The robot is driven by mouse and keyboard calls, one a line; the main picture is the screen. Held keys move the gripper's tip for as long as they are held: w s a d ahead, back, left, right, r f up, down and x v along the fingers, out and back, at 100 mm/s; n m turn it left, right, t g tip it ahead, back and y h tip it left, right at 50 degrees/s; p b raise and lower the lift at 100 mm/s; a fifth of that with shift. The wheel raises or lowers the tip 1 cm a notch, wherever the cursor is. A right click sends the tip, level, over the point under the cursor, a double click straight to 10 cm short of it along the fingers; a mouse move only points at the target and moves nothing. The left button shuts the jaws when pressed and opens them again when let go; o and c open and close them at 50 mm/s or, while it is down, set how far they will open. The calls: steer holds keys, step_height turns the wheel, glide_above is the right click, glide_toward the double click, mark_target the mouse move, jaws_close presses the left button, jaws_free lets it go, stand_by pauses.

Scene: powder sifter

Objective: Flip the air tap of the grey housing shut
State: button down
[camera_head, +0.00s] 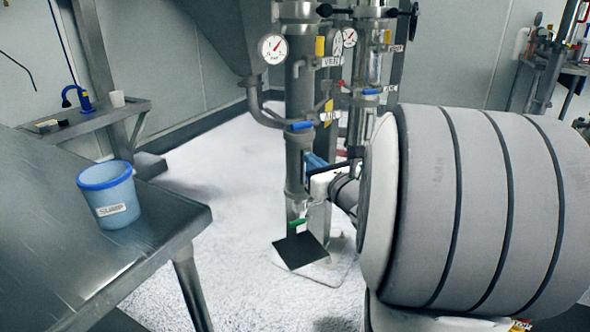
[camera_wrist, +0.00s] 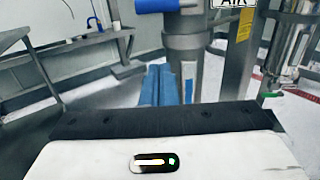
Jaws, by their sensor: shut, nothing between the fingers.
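The grey housing (camera_head: 299,90) is the nearer upright metal column in the head view. Its blue tap lever (camera_head: 302,126) lies roughly level across the column, beside a partly hidden AIR label (camera_head: 326,117). In the wrist view the column (camera_wrist: 188,62) stands just beyond my fingers. A blue lever (camera_wrist: 163,4) is cut by the top edge, left of the AIR label (camera_wrist: 238,3). My gripper (camera_wrist: 159,68) is shut and empty, its blue fingers pressed together below the lever, apart from it. In the head view my gripper (camera_head: 314,161) is close beside the column, below the lever.
A second column with a clear section and another blue lever (camera_head: 372,91) stands behind to the right. A green handle (camera_head: 297,223) sits low on the nearer column. A pressure gauge (camera_head: 272,48) sticks out left. A blue cup (camera_head: 109,195) stands on the left table.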

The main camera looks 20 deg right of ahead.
mark_target(301, 126)
steer(key=w+r, duration=0.1)
steer(key=r, duration=0.1)
steer(key=w+r, duration=0.2)
steer(key=shift+w+a, duration=0.1)
steer(key=shift+w, duration=0.1)
